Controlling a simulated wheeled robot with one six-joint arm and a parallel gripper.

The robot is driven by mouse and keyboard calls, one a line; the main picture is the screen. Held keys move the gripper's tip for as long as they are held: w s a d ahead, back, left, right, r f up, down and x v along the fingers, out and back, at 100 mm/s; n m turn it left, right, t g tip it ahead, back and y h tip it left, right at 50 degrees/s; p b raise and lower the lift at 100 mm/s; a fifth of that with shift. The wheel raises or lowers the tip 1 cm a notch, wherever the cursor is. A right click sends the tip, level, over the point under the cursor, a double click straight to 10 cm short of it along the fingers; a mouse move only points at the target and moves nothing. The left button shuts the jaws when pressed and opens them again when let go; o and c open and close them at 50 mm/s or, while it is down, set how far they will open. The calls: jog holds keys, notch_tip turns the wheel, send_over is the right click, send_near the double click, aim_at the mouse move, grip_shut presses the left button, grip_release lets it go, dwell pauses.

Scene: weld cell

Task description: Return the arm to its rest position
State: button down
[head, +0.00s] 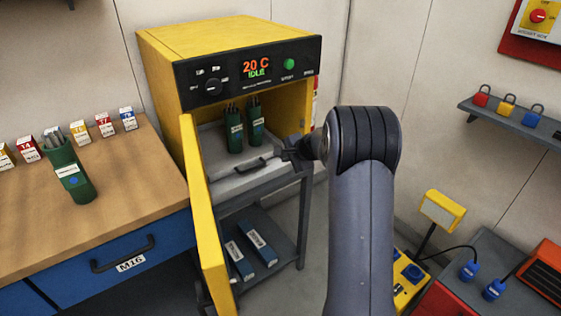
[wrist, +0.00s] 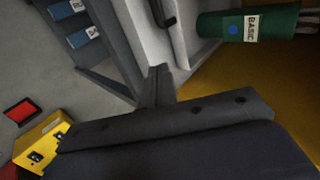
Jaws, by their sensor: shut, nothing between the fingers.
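My gripper (head: 284,153) is at the front of the yellow oven (head: 157,66), close to the handle of the pulled-out grey tray (head: 213,152). Its fingers are shut and empty. My arm reaches forward from the lower right of the head view and hides part of the floor and wall. I cannot tell whether the gripper touches the tray.
The oven door (head: 203,215) stands open at the left. Two green canisters (head: 234,130) stand in the oven. A wooden bench (head: 120,195) with another green canister (head: 67,172) is at left. A yellow-headed post (head: 441,212) stands at right. A shelf with padlocks (head: 506,113) is on the right wall.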

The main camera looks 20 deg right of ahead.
jog(key=v, duration=0.3)
jog(key=shift+s+r, duration=0.1)
jog(key=shift+s, duration=0.05)
dwell(0.3)
